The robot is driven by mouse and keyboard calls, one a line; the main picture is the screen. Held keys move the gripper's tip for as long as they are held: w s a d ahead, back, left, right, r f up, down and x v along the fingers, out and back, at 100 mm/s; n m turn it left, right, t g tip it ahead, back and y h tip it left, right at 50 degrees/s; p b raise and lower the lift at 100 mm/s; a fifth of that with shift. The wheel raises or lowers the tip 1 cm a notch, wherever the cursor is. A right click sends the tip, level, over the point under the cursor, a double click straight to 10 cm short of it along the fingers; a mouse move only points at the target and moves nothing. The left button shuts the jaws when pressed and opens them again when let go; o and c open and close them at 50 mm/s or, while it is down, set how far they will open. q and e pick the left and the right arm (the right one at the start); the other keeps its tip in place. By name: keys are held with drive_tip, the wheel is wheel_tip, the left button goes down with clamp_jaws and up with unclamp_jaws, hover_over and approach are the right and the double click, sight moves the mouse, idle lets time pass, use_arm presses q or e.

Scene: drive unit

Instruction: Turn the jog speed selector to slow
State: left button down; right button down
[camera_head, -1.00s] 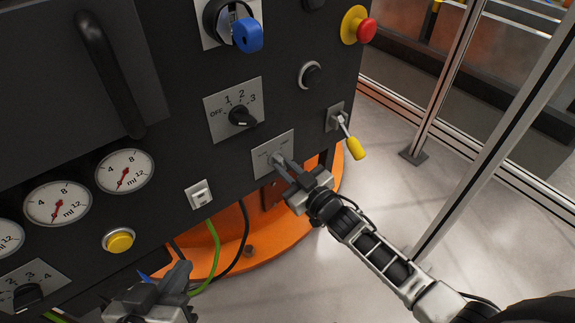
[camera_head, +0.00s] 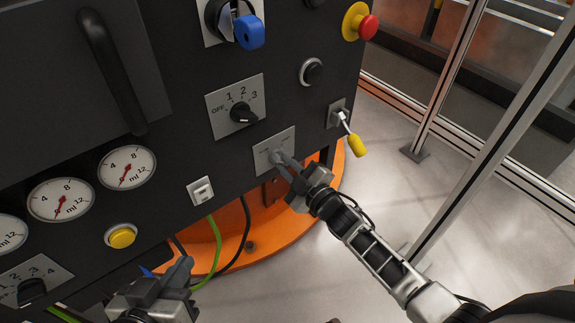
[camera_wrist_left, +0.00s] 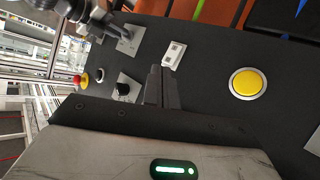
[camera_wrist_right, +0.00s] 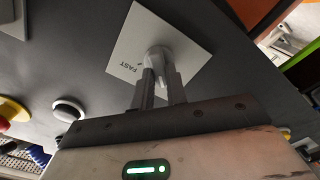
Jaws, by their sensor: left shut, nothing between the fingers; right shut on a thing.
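The jog speed selector is a small grey knob (camera_wrist_right: 157,58) on a light plate (camera_wrist_right: 184,36) low on the dark panel. The word FAST is readable on the plate in the right wrist view; the rest of the marking is partly hidden. My right gripper (camera_wrist_right: 161,80) is shut on the knob; in the head view it (camera_head: 284,162) reaches the plate (camera_head: 266,142) from the lower right. My left gripper (camera_head: 180,272) is shut and empty, below the panel's lower edge in the head view. Its closed fingers also show in the left wrist view (camera_wrist_left: 161,85).
A numbered rotary switch (camera_head: 241,114) is above the selector plate. A yellow-tipped lever (camera_head: 357,145) sticks out to its right. A white socket (camera_head: 201,190), a yellow button (camera_head: 122,236) and several gauges are to the left. A red emergency button (camera_head: 367,27) is upper right.

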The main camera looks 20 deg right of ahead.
use_arm(q)
drive_tip(key=shift+r, duration=0.2)
use_arm(e)
drive_tip(key=c, duration=1.4)
unclamp_jaws()
drive_tip(key=shift+s, duration=0.1)
